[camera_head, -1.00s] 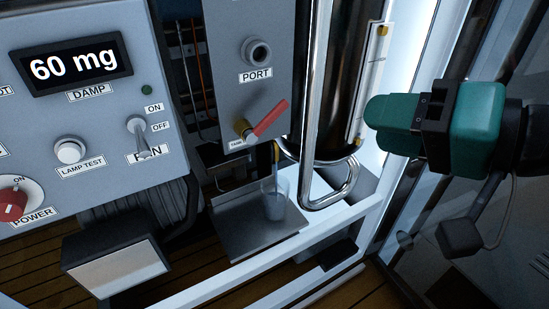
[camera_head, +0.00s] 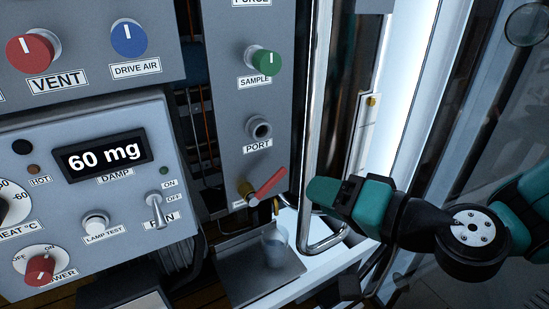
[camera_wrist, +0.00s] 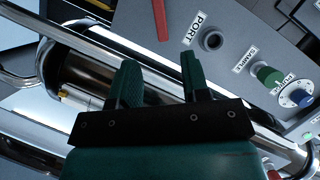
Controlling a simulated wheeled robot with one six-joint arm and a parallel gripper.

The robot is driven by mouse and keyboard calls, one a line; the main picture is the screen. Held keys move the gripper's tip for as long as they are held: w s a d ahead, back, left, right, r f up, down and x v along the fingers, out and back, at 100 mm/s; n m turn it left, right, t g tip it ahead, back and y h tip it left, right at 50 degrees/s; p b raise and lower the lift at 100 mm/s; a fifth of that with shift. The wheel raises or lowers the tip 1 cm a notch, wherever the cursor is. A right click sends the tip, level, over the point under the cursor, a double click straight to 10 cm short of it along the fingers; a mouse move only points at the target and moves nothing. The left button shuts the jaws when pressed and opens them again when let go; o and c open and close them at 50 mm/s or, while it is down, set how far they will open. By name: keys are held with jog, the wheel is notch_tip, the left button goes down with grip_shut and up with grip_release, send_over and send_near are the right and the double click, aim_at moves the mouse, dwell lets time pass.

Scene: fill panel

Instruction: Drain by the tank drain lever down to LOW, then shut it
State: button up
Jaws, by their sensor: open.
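The tank drain lever (camera_head: 268,182) has a red handle that slants up to the right from a brass valve (camera_head: 246,190) low on the grey panel. A red bar, apparently its handle (camera_wrist: 160,20), shows at the top of the wrist view. A clear cup (camera_head: 275,246) stands below the spout. The metal tank (camera_wrist: 85,72) is behind rails; its gauge strip (camera_head: 364,125) shows, but the level cannot be read. My green gripper (camera_head: 318,194) is to the right of the lever and apart from it. In the wrist view its jaws (camera_wrist: 159,72) are open and empty.
A vertical metal rail (camera_head: 318,110) bends beside the lever, close to my gripper. A grey tray (camera_head: 245,272) holds the cup. The port (camera_head: 259,127) and the green sample knob (camera_head: 264,61) are above the lever.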

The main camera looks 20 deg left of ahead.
aim_at(276, 181)
jog(key=p+x, duration=0.3)
jog(key=x, duration=0.2)
jog(key=p+x, duration=0.3)
jog(key=x, duration=0.1)
jog(key=shift+w+a+r, duration=0.1)
jog(key=shift+a+r, duration=0.05)
jog(key=shift+a, duration=0.25)
jog(key=shift+w+a+f, duration=0.2)
jog(key=shift+a+f, duration=0.15)
jog(key=shift+a, duration=0.15)
grip_shut()
